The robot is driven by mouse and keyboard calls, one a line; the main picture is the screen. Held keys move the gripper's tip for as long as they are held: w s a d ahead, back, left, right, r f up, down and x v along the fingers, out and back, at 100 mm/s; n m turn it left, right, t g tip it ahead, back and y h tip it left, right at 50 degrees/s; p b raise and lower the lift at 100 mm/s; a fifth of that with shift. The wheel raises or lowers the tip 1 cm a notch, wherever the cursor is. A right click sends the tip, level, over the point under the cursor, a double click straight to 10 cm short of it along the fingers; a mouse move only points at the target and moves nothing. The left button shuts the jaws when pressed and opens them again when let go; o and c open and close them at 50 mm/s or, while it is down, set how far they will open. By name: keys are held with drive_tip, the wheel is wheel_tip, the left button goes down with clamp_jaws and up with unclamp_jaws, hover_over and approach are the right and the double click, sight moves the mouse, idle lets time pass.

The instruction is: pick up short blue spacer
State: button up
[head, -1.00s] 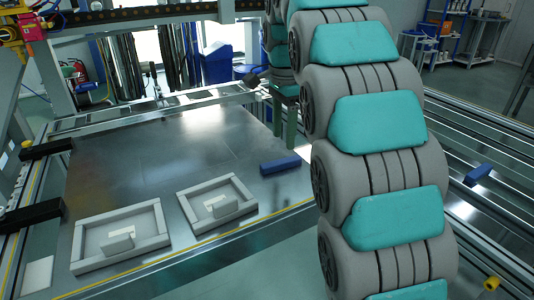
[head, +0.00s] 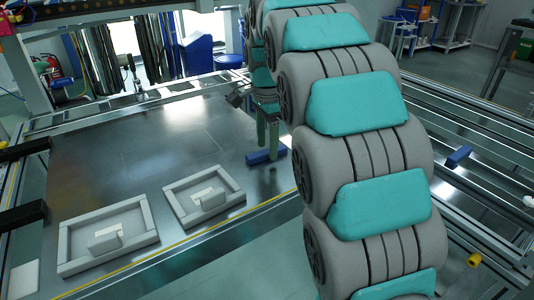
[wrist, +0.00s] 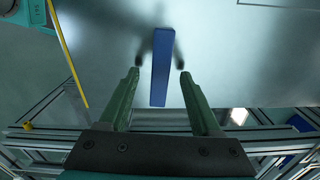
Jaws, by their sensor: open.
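The short blue spacer (head: 266,156) lies flat on the metal panel near its right edge in the head view. In the wrist view the blue spacer (wrist: 161,66) points away from me, between the two green fingers. My gripper (wrist: 159,72) is open, one finger on each side of the spacer, with a visible gap on both sides. In the head view my gripper (head: 268,148) hangs pointing down at the spacer, and my arm hides part of that area. I cannot tell the exact height of the fingertips above the panel.
Two grey frames, a left one (head: 68,266) and a right one (head: 171,207), each with an upright block, sit on the panel (head: 130,150). Another blue piece (head: 458,156) lies on the rails at right. Black clamps (head: 22,150) line the left edge. The panel's middle is clear.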

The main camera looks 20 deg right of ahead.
drive_tip(key=shift+f, duration=0.6)
clamp_jaws()
